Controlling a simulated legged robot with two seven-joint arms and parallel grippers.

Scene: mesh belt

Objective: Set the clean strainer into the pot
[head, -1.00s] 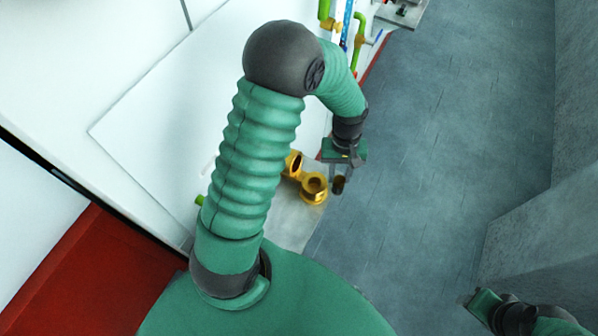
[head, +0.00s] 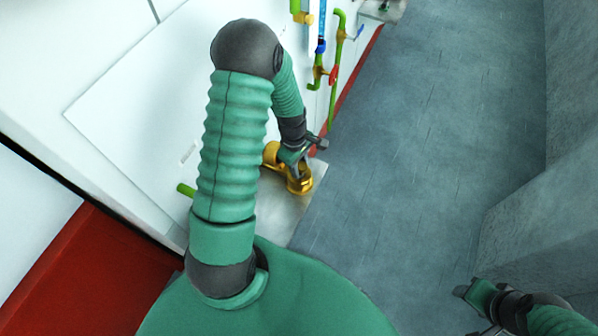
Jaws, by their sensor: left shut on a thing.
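The pot is a brass-yellow round cup (head: 300,184) on a fitting with a second yellow part (head: 270,154) behind it, at the edge of a grey plate. My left gripper (head: 301,171) is over the pot's mouth, its fingers overlapping the opening. It is shut on the strainer, which is mostly hidden by the fingers and the pot wall. I cannot tell how far it is inside. My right gripper (head: 468,292) is at the lower right, far from the pot; its jaw state is unclear.
A grey plate (head: 300,212) lies under the pot. Green pipes (head: 335,75) with blue, yellow and red fittings run along the white wall panel (head: 150,110). A short green pipe end (head: 186,190) shows left of my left arm. Grey floor (head: 410,170) is open at right.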

